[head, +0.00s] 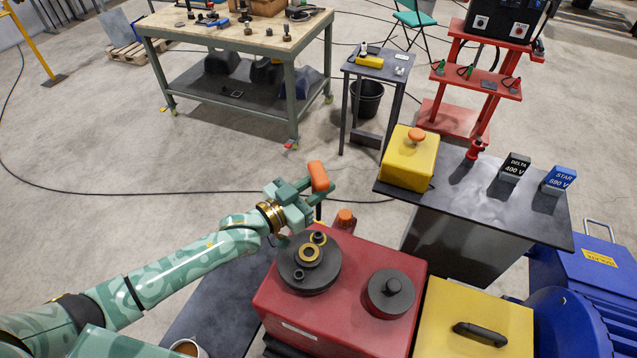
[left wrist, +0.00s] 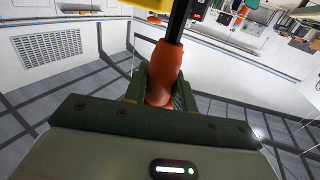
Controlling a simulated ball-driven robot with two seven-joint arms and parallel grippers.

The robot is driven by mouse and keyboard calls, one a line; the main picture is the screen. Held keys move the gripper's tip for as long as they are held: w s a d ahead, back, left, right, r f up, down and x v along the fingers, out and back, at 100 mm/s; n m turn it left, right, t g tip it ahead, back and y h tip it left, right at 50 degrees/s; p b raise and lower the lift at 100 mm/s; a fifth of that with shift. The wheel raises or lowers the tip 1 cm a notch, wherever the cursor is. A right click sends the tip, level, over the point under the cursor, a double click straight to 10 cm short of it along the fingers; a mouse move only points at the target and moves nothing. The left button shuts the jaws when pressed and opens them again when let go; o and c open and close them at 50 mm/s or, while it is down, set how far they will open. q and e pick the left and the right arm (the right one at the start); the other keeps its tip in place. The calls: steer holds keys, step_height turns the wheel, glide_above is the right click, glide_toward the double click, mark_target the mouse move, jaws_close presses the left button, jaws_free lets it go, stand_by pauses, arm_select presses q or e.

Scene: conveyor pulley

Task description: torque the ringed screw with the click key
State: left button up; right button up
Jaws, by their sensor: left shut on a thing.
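My left gripper (head: 305,194) is shut on an orange-handled tool with a black shaft, which looks like the click key (head: 318,177). The handle (left wrist: 165,68) stands between my fingers (left wrist: 160,95) in the left wrist view, its shaft running to the top edge. In the head view the gripper is above the back of a red housing (head: 335,290). A dark round pulley (head: 297,275) lies on the housing, with a gold ring (head: 309,254) and a second ring (head: 318,239) around dark screw-like parts. Which is the ringed screw is unclear. My right gripper is out of view.
An orange knob (head: 345,217) rises behind the pulley, and a dark capped disc (head: 388,293) lies to its right. A yellow box with a handle (head: 475,325) stands at the right. A dark table (head: 470,200) holds a yellow button box (head: 409,160). Open floor lies behind my left arm.

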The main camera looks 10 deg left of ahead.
mark_target(317, 210)
arm_select(q)
steer(key=shift+f, duration=0.15)
step_height(317, 210, down, 5)
steer(key=b, duration=0.4)
steer(key=shift+f, duration=0.15)
steer(key=shift+s, duration=0.1)
stand_by(0.4)
steer(key=shift+f, duration=0.65)
steer(key=shift+f, duration=0.75)
stand_by(1.0)
steer(key=o, duration=2.2)
